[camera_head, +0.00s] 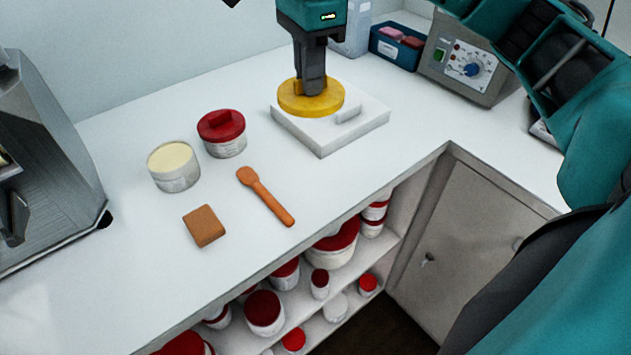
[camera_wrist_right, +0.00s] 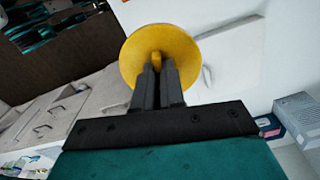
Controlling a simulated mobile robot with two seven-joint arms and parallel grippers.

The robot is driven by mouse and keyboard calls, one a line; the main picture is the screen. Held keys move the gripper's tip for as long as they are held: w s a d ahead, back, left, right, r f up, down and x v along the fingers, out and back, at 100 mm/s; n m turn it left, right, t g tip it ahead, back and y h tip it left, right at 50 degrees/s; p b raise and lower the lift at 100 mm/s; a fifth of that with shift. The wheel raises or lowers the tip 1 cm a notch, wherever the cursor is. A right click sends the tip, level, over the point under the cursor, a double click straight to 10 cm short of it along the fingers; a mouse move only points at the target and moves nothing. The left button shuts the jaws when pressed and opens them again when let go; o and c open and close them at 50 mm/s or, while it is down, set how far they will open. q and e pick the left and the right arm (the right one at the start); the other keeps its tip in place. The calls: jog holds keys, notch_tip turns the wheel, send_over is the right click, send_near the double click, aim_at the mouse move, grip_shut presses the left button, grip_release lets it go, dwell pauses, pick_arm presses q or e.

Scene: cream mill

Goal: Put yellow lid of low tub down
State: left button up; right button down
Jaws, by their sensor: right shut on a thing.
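The yellow lid (camera_head: 312,102) is a round disc with a raised grip. My right gripper (camera_head: 311,88) points down and is shut on that grip. The lid is over a flat white block (camera_head: 322,140); I cannot tell whether it touches the block. In the right wrist view the fingers (camera_wrist_right: 157,80) close on the grip of the yellow lid (camera_wrist_right: 185,48). An open low tub with cream-coloured contents (camera_head: 174,166) stands on the counter to the left. Only a small dark tip at the top edge may be my left arm; its gripper does not show.
A red-lidded tub (camera_head: 222,134), an orange spatula (camera_head: 266,196) and a brown square block (camera_head: 204,226) lie near the open tub. A metal machine (camera_head: 50,150) stands at left. A blue bin (camera_head: 396,46) and a control box (camera_head: 465,66) stand behind. The front counter is clear.

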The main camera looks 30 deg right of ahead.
jog(key=shift+s+d+r+m, duration=0.1)
jog(key=shift+d+r+m, duration=0.2)
jog(key=shift+r+m, duration=0.45)
jog(key=shift+f+m, duration=0.35)
jog(key=shift+f, duration=0.05)
notch_tip(320, 180, down, 14)
jog(key=shift+f+b, duration=0.2)
jog(key=shift+b, duration=0.55)
notch_tip(320, 180, down, 5)
jog(key=shift+f, duration=0.2)
jog(key=c, duration=1.2)
grip_release()
jog(key=shift+r, duration=0.1)
